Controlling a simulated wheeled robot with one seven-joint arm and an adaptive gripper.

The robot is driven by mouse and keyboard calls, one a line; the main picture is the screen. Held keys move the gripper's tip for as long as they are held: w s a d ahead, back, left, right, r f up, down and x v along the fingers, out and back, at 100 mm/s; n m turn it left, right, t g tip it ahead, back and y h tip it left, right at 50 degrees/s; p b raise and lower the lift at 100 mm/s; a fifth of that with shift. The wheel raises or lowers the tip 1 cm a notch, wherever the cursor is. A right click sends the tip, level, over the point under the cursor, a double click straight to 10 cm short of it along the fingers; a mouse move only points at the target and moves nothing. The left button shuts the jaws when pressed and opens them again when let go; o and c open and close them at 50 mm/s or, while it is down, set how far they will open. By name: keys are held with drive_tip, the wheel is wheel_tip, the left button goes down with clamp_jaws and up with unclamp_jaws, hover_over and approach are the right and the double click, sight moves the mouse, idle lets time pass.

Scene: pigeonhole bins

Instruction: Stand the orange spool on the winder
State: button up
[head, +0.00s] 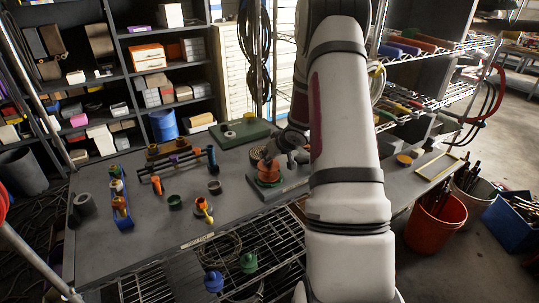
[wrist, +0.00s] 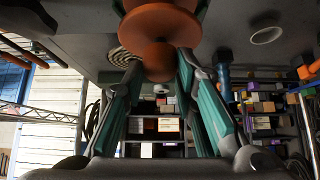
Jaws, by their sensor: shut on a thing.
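The orange spool (head: 269,173) is at the right of the bench in the head view, upright or nearly so, over a flat grey-green base (head: 290,188) that looks like the winder. I cannot tell whether the spool rests on it or hangs just above; any spindle is hidden. My gripper (head: 270,160) comes down from the upper right and is shut on the spool. In the wrist view the spool (wrist: 158,25) shows its orange flanges between my two green-padded fingers (wrist: 160,75).
A green block (head: 240,135) with a small ring lies behind, and a ribbed tan disc (head: 257,153) is close beside my gripper. A yellow frame (head: 437,166) lies at right.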

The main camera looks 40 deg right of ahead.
drive_tip(key=shift+f, duration=0.15)
drive_tip(key=o, duration=1.1)
drive_tip(key=shift+p+v, duration=0.8)
drive_tip(key=shift+v, duration=2.2)
drive_tip(key=v, duration=1.2)
drive_tip(key=shift+d, duration=0.1)
